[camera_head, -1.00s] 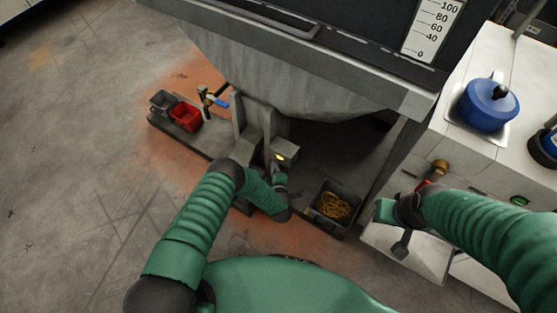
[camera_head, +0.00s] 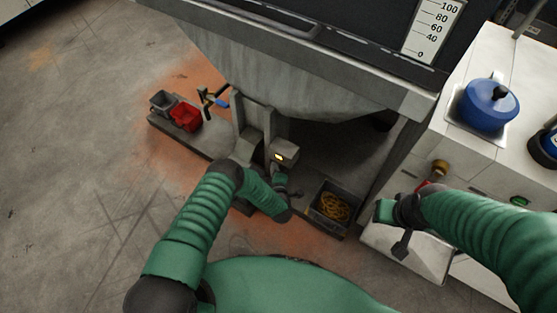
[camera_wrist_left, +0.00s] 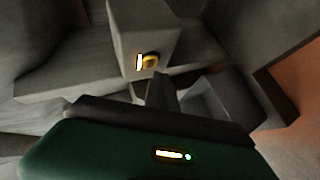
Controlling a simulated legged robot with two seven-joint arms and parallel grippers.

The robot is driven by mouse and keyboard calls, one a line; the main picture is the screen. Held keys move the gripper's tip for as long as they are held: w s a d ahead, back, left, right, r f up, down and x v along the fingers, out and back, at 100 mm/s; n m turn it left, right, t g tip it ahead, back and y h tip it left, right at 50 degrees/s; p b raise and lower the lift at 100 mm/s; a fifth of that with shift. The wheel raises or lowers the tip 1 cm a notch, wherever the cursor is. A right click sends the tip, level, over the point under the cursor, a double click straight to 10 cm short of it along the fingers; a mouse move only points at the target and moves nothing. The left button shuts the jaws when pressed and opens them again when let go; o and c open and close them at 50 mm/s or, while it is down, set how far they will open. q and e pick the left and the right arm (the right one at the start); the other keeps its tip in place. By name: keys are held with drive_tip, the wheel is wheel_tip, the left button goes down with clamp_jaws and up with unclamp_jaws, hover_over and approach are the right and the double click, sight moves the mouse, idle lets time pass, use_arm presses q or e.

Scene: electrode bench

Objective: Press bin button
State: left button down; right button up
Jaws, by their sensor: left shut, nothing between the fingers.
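The bin button (camera_head: 279,156) is a small yellow-lit button on the face of a grey box (camera_head: 287,149), low beneath the large grey bin (camera_head: 290,75). In the left wrist view the button (camera_wrist_left: 149,61) sits on the pale box, above my left gripper (camera_wrist_left: 158,84). My left gripper (camera_head: 288,187) is shut and empty. It is just below the box in the head view, with a visible gap to the button. My right gripper (camera_head: 396,226) is over the white cabinet's front at the right; its jaw state is unclear.
A dark crate (camera_head: 333,209) with yellow cord stands right of my left gripper. A red container (camera_head: 185,116) and a grey one (camera_head: 162,102) stand on the low base at left. A blue pot (camera_head: 488,105) is on the white counter. The left floor is clear.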

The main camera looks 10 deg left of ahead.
idle(0.7)
use_arm(q)
drive_tip(key=shift+w+d+r, duration=0.1)
drive_tip(key=shift+w+d, duration=0.05)
drive_tip(key=shift+w, duration=0.2)
drive_tip(key=shift+w+d+b, duration=0.1)
drive_tip(key=shift+w+b, duration=0.3)
drive_tip(key=shift+b, duration=0.05)
idle(0.3)
drive_tip(key=shift+s, duration=0.1)
drive_tip(key=shift+s+a+p, duration=0.25)
drive_tip(key=shift+s+p, duration=0.3)
drive_tip(key=shift+s, duration=0.15)
drive_tip(key=s+p, duration=0.1)
drive_tip(key=s+a+p, duration=0.1)
drive_tip(key=s, duration=0.1)
drive_tip(key=s+p, duration=0.1)
drive_tip(key=shift+s+a, duration=0.35)
drive_tip(key=shift+a, duration=0.05)
